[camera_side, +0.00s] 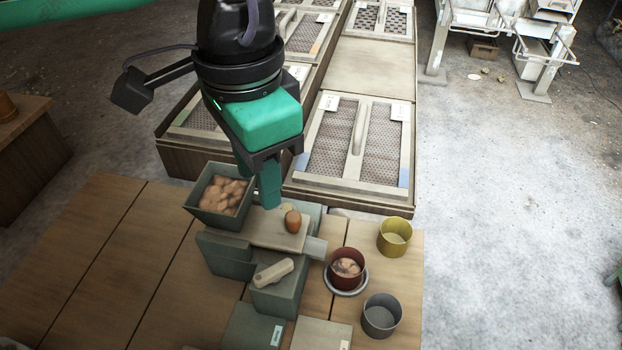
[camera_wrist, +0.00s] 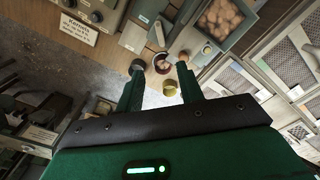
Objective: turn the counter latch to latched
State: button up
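A pale beige lever (camera_side: 273,271), which looks like the counter latch, lies slanted on top of a grey-green block (camera_side: 280,293) on the wooden table. Its marked position cannot be read.
Red (camera_side: 346,268), yellow (camera_side: 394,236) and grey (camera_side: 381,316) cups stand to the right. The table's left side (camera_side: 100,255) is clear. Covered trays (camera_side: 350,145) lie behind.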

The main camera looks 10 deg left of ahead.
send_over(273, 269)
notch_tip(273, 269, down, 12)
jog(key=shift+r, duration=0.1)
dwell(0.3)
jog(key=shift+f, duration=3.9)
grip_shut()
